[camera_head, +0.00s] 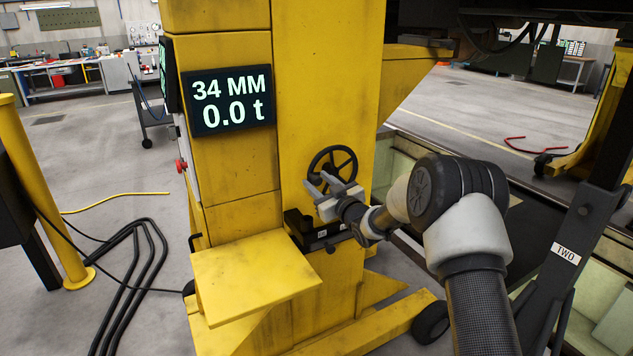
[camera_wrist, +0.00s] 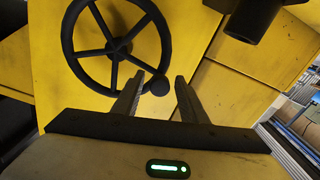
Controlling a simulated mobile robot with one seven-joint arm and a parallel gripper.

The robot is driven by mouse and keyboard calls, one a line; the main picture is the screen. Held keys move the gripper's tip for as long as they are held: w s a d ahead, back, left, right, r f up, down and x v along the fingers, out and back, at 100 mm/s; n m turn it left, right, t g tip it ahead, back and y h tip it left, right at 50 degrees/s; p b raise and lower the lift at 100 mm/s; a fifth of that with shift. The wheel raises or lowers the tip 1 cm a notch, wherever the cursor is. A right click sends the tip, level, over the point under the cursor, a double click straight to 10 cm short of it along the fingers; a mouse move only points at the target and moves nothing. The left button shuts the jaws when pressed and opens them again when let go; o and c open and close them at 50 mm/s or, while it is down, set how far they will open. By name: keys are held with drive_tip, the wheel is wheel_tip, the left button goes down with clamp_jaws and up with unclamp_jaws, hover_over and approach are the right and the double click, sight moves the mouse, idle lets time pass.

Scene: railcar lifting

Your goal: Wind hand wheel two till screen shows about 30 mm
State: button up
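The black spoked hand wheel (camera_head: 333,167) is on the front of the yellow column. In the wrist view the hand wheel (camera_wrist: 116,46) fills the upper left, with a round dark knob (camera_wrist: 159,87) at its lower right rim. My gripper (camera_head: 318,182) is in front of the wheel's lower left. In the wrist view my gripper (camera_wrist: 158,82) has its fingers apart, one on each side of the knob, with gaps visible; contact cannot be told. The screen (camera_head: 228,99) on the column reads 34 MM and 0.0 t.
A dark bracket (camera_head: 318,232) sits below the wheel, and a yellow ledge (camera_head: 250,275) juts out at lower left. Black cables (camera_head: 135,270) lie on the floor at left.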

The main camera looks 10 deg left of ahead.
drive_tip(key=shift+w+a, duration=0.35)
drive_tip(key=shift+w, duration=0.1)
clamp_jaws()
drive_tip(key=shift+f, duration=0.1)
